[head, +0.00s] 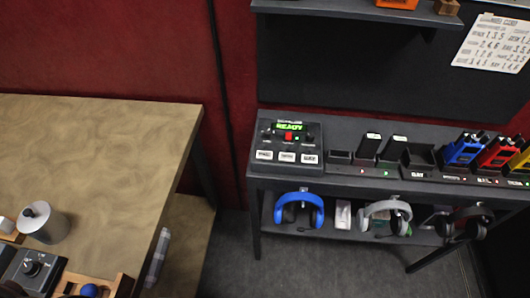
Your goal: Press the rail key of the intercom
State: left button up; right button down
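A black console (288,140) sits at the left end of the dark shelf unit, likely the intercom. It has a lit green display (289,126) that seems to read READY and a small red part (288,136). Along its front edge are three white keys: a left key (264,155), a middle key (287,157) and a right key (309,158). Their lettering is too small to read surely, so I cannot tell which is the rail key.
Right of the console stand charger slots (368,147) and blue, red and yellow radios (463,150). Headsets (299,210) hang below the top. A wooden table (90,150) with a metal pot (42,222) and a knobbed box (32,270) fills the left. Floor shows between.

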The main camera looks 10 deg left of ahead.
pick_arm(q)
grip_shut()
dwell(0.4)
dwell(1.3)
